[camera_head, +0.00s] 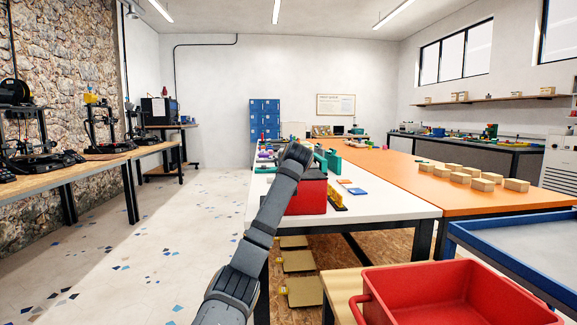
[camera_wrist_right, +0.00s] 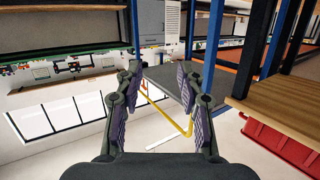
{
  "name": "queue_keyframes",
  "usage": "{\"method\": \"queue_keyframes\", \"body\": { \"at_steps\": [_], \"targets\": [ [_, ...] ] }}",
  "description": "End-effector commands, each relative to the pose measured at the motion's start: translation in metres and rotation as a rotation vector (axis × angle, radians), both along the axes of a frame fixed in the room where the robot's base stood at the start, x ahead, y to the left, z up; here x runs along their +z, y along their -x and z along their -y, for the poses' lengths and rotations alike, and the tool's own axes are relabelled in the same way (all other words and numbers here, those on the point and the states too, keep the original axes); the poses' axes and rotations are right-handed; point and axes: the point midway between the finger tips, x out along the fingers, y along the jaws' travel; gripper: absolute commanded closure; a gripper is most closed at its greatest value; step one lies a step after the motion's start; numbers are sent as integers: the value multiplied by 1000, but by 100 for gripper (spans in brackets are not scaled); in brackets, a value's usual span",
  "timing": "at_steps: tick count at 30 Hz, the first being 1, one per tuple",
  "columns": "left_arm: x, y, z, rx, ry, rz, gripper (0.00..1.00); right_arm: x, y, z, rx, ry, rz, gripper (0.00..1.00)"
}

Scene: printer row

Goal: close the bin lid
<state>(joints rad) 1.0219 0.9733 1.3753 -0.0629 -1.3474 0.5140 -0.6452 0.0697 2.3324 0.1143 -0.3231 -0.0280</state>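A red bin (camera_head: 309,198) stands on the white table in the head view, partly behind my left arm. The left gripper's fingers cannot be made out there. My right gripper (camera_wrist_right: 160,92) is open and empty in the right wrist view, away from the bin. The right gripper does not show in the head view.
A large open red container (camera_head: 450,292) stands at the front right, beside a blue-edged tray table (camera_head: 520,250). Several light blocks (camera_head: 482,178) lie on the orange table (camera_head: 440,195). A yellow item (camera_head: 335,197) lies beside the bin. The floor at left is clear.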

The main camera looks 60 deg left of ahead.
Motion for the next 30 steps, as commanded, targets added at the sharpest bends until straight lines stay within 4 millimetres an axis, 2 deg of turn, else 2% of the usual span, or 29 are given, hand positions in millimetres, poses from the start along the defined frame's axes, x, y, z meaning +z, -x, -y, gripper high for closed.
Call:
{"method": "queue_keyframes", "body": {
  "at_steps": [4,9,25,30],
  "targets": [
    [-1,0,0,0,3,6,100,15,-5,0,-2,1,62,61],
    [-1,0,0,0,4,8,100,23,-7,1,-3,3,91,61],
    [0,0,0,-1,6,7,100,23,-7,0,-2,2,83,61],
    [4,-1,-1,-1,5,8,100,-20,8,-1,3,0,-84,61]
  ]
}}
